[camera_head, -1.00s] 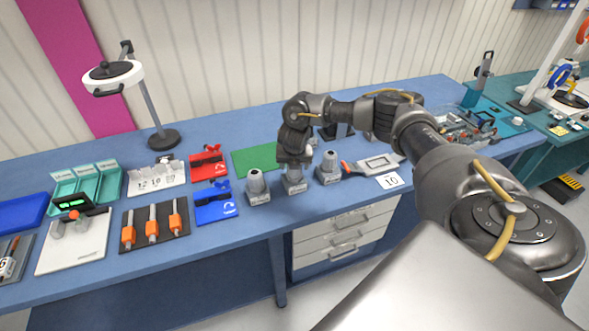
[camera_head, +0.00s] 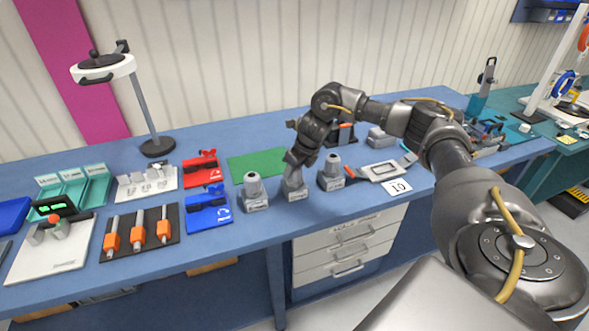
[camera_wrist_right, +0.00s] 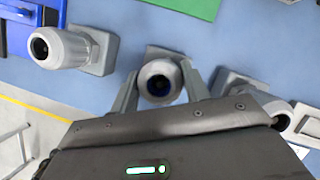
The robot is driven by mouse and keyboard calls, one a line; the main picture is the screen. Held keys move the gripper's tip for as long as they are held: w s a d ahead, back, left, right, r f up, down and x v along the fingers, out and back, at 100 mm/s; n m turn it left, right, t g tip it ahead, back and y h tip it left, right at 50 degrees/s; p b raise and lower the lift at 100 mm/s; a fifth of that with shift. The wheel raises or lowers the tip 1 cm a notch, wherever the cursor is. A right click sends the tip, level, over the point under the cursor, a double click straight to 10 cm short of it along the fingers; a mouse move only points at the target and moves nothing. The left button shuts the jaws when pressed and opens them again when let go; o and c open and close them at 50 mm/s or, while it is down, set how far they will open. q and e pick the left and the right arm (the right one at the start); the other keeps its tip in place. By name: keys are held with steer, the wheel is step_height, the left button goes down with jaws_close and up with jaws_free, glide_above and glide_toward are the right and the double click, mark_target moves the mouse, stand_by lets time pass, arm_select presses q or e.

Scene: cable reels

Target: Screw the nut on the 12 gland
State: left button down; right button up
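Three grey glands on square bases stand in a row at the front of the blue table: left (camera_head: 254,190), middle (camera_head: 295,194) and right (camera_head: 332,181). Their number labels are too small to read. My right gripper (camera_head: 292,170) is tilted down over the middle gland. In the right wrist view the middle gland's round grey nut (camera_wrist_right: 147,90), with a dark bluish hole, sits between my two fingers (camera_wrist_right: 160,88). The fingers are close on both sides; whether they touch is unclear. The left gland (camera_wrist_right: 92,50) shows beside them. My left gripper is out of view.
A blue tool holder (camera_head: 208,207) and a red one (camera_head: 202,172) lie left of the glands, with a green mat (camera_head: 256,164) behind. A black board (camera_head: 125,247) holds orange-handled tools. A white "10" card (camera_head: 398,187) lies at right. A lamp (camera_head: 150,110) stands at back left.

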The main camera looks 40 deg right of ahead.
steer(key=c, duration=0.5)
steer(key=m+h+p, duration=0.1)
steer(key=m+p, duration=0.2)
steer(key=p, duration=0.1)
steer(key=m+g+h+p, duration=0.1)
steer(key=m+p, duration=0.3)
steer(key=p, duration=0.1)
steer(key=r+m+h+p, duration=0.1)
steer(key=m+p, duration=0.2)
steer(key=p, duration=0.2)
steer(key=shift+a+m+h, duration=0.1)
steer(key=shift+m+h, duration=0.3)
steer(key=shift+w+f+m+g+h, duration=0.1)
steer(key=shift+f+m+g+h, duration=0.3)
steer(key=shift+m, duration=0.4)
steer(key=shift+f+m+b, duration=0.15)
steer(key=shift+m+b, duration=0.25)
steer(key=shift+m, duration=0.4)
steer(key=m+g, duration=0.2)
steer(key=m, duration=0.2)
steer(key=shift+h, duration=0.4)
steer(key=m+g, duration=0.1)
steer(key=m, duration=0.3)
steer(key=shift+g, duration=0.3)
steer(key=o, duration=0.9)
steer(key=shift+o, duration=0.2)
